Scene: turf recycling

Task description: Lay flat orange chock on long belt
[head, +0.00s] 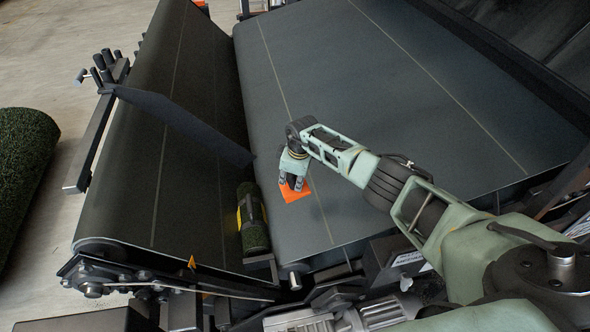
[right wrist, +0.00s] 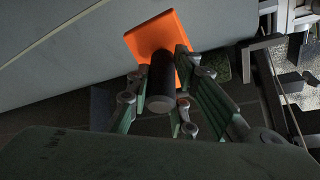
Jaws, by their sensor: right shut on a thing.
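The orange chock (head: 294,191) shows just below my right gripper (head: 291,183) in the head view, over the near left part of the wide dark belt (head: 340,110). My right gripper is shut on the chock. In the right wrist view the orange plate (right wrist: 153,36) sticks out past the fingers of the gripper (right wrist: 165,75), with a dark cylinder (right wrist: 161,85) between them. The belt shows as a grey surface (right wrist: 60,50) behind the plate. I cannot tell whether the chock touches the belt. My left gripper is not in view.
A second dark belt (head: 160,130) lies to the left, with a dark bar (head: 180,122) reaching over it. A green roll (head: 252,220) sits between the belts. A turf roll (head: 22,165) lies on the floor at the far left. Metal frame parts line the near edge.

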